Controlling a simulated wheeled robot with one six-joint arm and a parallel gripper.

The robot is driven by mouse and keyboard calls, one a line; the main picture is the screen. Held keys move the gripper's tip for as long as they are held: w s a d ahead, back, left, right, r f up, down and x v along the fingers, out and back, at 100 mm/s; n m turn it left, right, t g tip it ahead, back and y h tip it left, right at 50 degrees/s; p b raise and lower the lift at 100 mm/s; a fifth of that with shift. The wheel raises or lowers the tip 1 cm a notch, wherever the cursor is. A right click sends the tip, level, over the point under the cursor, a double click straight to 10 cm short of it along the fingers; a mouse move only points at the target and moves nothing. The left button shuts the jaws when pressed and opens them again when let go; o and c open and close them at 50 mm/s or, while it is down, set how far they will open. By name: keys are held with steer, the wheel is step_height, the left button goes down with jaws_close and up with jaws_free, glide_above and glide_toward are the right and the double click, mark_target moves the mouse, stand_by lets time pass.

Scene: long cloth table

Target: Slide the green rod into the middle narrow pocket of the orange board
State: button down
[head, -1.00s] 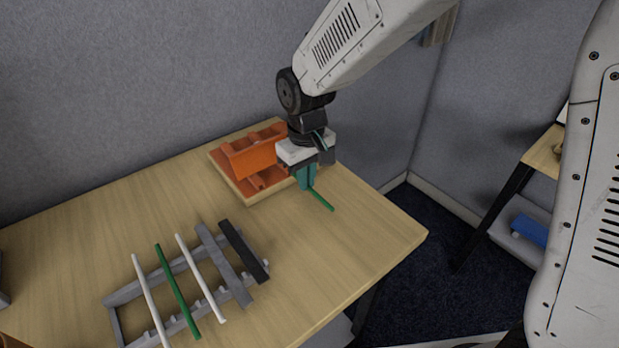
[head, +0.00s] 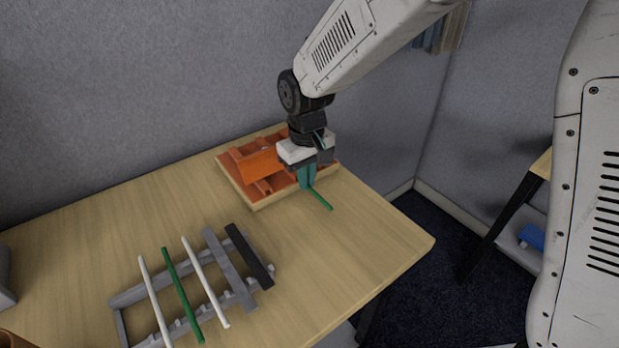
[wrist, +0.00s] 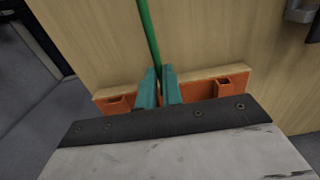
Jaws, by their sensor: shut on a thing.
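My gripper (head: 306,180) is shut on a green rod (head: 321,200), which sticks out from the teal fingers toward the table's right edge. In the wrist view the rod (wrist: 148,35) runs up from between the fingertips (wrist: 158,78). The orange board (head: 252,166), in a pale wooden frame, lies near the table's back right corner. My gripper is in front of the board's right part and hides some of it. In the wrist view the board's orange ends (wrist: 234,84) show on both sides of the fingers. The middle pocket is hidden, and I cannot tell if the rod touches the board.
A grey rack (head: 128,297) at the front left bears two white rods (head: 205,282), another green rod (head: 183,295), a grey bar (head: 229,268) and a black bar (head: 250,256). A grey wall stands behind the table. The tabletop right of the rack is clear.

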steer(key=shift+w+a, duration=0.65)
steer(key=shift+w, duration=0.35)
steer(key=c, duration=1.5)
jaws_free()
steer(key=shift+r, duration=3.9)
